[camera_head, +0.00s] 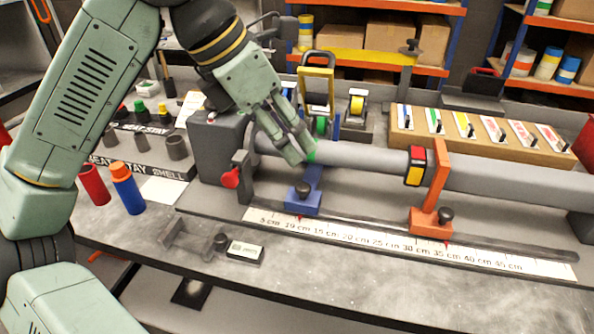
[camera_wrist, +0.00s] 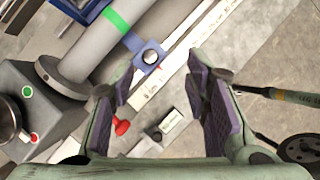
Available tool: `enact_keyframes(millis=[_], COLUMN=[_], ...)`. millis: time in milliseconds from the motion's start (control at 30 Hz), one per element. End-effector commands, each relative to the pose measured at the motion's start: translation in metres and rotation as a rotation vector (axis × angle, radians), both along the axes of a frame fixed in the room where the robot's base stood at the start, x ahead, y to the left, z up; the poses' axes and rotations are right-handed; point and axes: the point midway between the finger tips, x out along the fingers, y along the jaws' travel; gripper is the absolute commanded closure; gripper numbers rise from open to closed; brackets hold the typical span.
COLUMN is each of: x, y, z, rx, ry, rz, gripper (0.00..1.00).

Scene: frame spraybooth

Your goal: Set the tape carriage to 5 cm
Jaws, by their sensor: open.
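A blue carriage (camera_head: 303,194) with a dark knob sits on the rail by the low end of the centimetre scale (camera_head: 400,245), near the 10 cm label. A green band (camera_head: 312,152) circles the grey tube (camera_head: 365,157) above it. The blue carriage (camera_wrist: 148,55) and green band (camera_wrist: 117,20) also show in the wrist view. An orange carriage (camera_head: 432,218) stands farther right, around 30 to 35 cm. My gripper (camera_head: 292,148) overlaps the tube left of the green band in the head view. It is open and empty; its purple-padded fingers (camera_wrist: 162,75) spread apart in the wrist view.
A red knob (camera_head: 230,178) sticks out at the tube's left mount. A small labelled block (camera_head: 245,251) lies at the front. Red (camera_head: 95,184) and blue (camera_head: 128,188) cylinders stand left. A wooden rack (camera_head: 480,150) stands behind the tube. The bench front right is clear.

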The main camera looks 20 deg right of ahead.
Motion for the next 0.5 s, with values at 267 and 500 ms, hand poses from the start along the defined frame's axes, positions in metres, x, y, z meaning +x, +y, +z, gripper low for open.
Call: enact_keyframes(millis=[267, 500], x=[0.011, 0.013], y=[0.008, -0.01], z=[-0.023, -0.064], rx=[0.112, 0.108], ry=[-0.003, -0.002], rz=[0.038, 0.035], gripper=[0.57, 0.57])
